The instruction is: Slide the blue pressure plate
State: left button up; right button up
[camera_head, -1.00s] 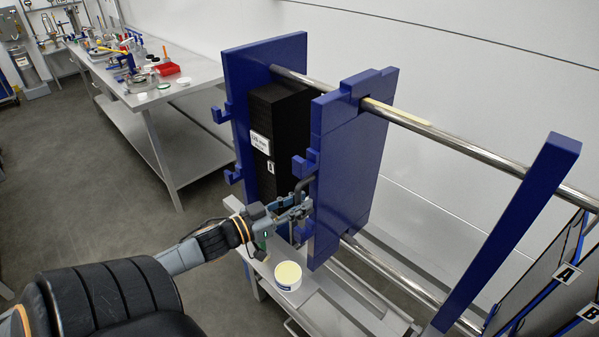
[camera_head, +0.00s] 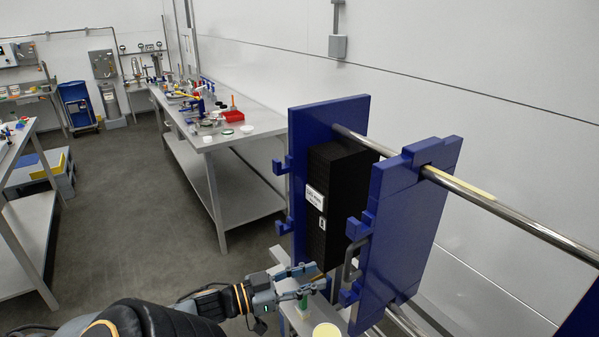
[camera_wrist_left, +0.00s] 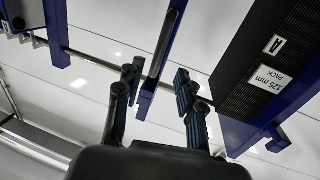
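The blue pressure plate (camera_head: 412,230) hangs upright on a steel rail at the right in the head view, with a grey handle (camera_head: 353,258) on its near edge. In the left wrist view the handle (camera_wrist_left: 165,42) lies beyond the gap between my fingers. The black plate pack (camera_head: 338,190) with white labels stands between this plate and a blue end plate (camera_head: 300,170). It also shows in the left wrist view (camera_wrist_left: 245,85), labelled 125 mm PACK. My left gripper (camera_head: 318,278) is open and empty, below and left of the handle, apart from it. My right gripper is not in view.
The upper steel rail (camera_head: 520,233) runs toward the lower right. A pale yellow tub (camera_head: 326,331) stands under the plate at the bottom edge. A workbench (camera_head: 250,133) with a red bin (camera_head: 233,116) stands behind. The floor at left centre is clear.

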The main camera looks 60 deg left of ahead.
pick_arm(q)
jog(key=shift+v, duration=1.2)
